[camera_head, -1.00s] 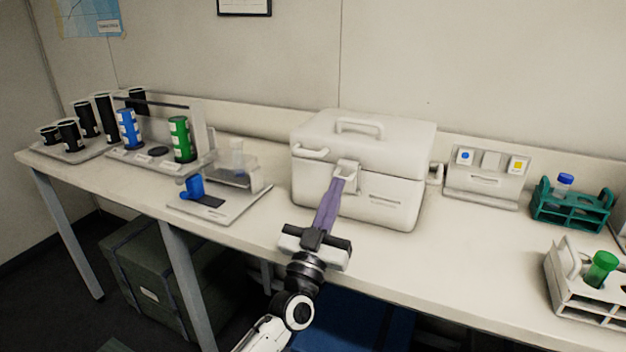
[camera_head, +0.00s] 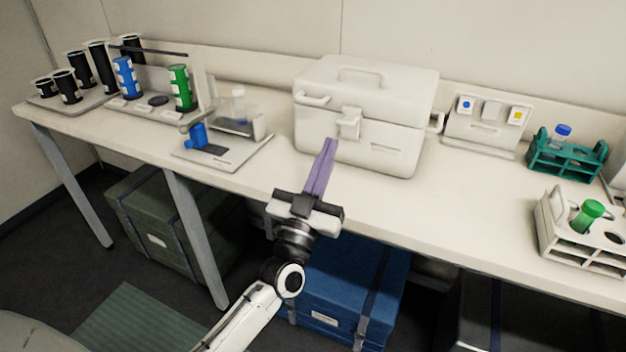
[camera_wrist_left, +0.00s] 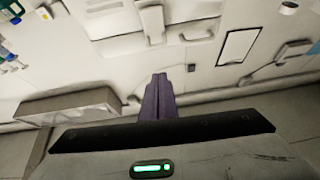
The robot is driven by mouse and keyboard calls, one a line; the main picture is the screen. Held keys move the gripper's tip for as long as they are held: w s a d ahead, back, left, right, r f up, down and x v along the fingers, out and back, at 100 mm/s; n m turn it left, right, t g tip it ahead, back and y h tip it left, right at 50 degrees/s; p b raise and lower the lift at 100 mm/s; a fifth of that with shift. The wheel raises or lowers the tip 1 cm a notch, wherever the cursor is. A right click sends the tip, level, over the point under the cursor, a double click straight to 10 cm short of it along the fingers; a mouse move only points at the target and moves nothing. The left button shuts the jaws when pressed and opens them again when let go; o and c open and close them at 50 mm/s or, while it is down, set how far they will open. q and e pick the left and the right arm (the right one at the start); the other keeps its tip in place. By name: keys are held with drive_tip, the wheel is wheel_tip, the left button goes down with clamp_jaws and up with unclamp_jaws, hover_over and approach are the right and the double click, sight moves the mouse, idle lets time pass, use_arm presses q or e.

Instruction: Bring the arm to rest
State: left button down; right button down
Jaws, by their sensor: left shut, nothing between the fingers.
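My left gripper (camera_head: 328,150) has long purple fingers, shut together with nothing between them. It is in front of the white lidded box (camera_head: 360,115), with its fingertips just short of the box's front latch (camera_head: 349,122). In the left wrist view the shut fingers (camera_wrist_left: 159,80) point toward the latch (camera_wrist_left: 152,24), with a gap between them. The box is closed and stands on the bench. My right gripper is not in view.
The white bench (camera_head: 440,215) carries a tray with a blue piece (camera_head: 197,136) and a rack with blue and green cylinders left of the box. A teal rack (camera_head: 566,162) and a white rack (camera_head: 585,255) stand right. A blue case (camera_head: 345,290) lies below.

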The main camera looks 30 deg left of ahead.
use_arm(q)
drive_tip(key=b+v, duration=0.1)
drive_tip(key=v, duration=0.5)
drive_tip(key=shift+s+f, duration=0.2)
drive_tip(key=shift+f, duration=0.3)
drive_tip(key=s+d+f+m+g+h, duration=0.2)
drive_tip(key=s+d+f+g+h, duration=0.15)
drive_tip(key=f, duration=0.55)
drive_tip(key=s+d+f+m+g+h, duration=0.1)
drive_tip(key=s+d+f+g+h, duration=0.2)
drive_tip(key=f, duration=0.7)
drive_tip(key=s+f+g+y, duration=0.2)
drive_tip(key=s+f+g, duration=0.7)
drive_tip(key=s+f, duration=0.6)
drive_tip(key=shift+s+d+f, duration=0.25)
drive_tip(key=shift+s+f, duration=0.1)
drive_tip(key=shift+s, duration=0.35)
